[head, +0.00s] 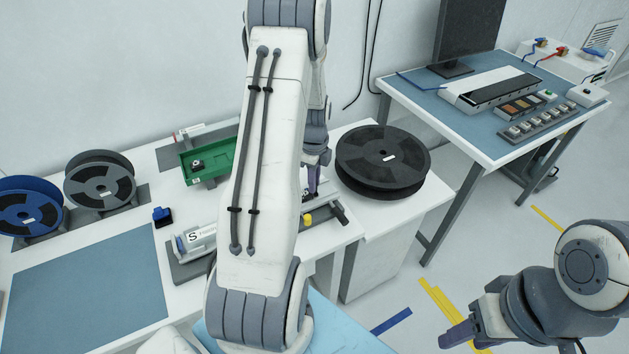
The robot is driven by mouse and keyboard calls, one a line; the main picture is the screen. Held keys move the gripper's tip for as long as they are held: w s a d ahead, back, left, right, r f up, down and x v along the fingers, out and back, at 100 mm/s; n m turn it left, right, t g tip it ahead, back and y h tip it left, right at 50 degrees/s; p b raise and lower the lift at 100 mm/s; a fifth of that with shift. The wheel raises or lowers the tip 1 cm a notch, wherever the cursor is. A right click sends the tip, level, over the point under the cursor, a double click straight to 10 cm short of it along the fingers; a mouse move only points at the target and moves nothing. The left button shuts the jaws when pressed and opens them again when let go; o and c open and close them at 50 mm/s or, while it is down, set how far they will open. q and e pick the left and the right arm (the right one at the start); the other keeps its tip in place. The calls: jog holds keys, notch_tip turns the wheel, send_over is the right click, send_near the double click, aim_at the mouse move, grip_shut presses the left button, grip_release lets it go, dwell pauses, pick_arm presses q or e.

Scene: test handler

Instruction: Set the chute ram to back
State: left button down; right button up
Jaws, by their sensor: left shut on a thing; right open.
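What looks like the chute ram unit (198,238) lies on the white bench in the head view. It has a pale body lettered S at its left and a dark bar with a yellow part (307,219) at its right. My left arm hides its middle. My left gripper (313,188) points down over the right part of this unit and is shut on a part of it. The fingertips and the held part are mostly hidden, so the ram's exact position cannot be told. My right gripper (466,335) is open and empty, low over the floor at the right.
A green tray (190,178) stands behind the unit. Black reels (385,160) lie at the bench's right end. Blue (28,207) and grey (100,182) reels stand at the left, near a small blue block (162,216). A blue mat (90,290) is clear. Another table (480,150) stands back right.

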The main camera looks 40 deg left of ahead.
aim_at(331, 186)
pick_arm(q)
jog(key=shift+w, duration=0.15)
dwell(0.8)
jog(key=w, duration=0.1)
jog(key=w+d, duration=0.1)
jog(key=w, duration=0.1)
jog(key=w+d, duration=0.1)
jog(key=w, duration=0.1)
jog(key=shift+w+d, duration=0.15)
jog(key=c, duration=0.8)
grip_release()
jog(key=shift+o, duration=0.2)
pick_arm(e)
jog(key=shift+w+r, duration=0.1)
jog(key=shift+w, duration=0.55)
pick_arm(q)
jog(key=shift+r, duration=0.1)
notch_tip(331, 186, up, 10)
jog(key=b, duration=0.1)
jog(key=shift+r+b, duration=0.15)
jog(key=shift+b, duration=0.2)
pick_arm(e)
jog(key=shift+f, duration=0.95)
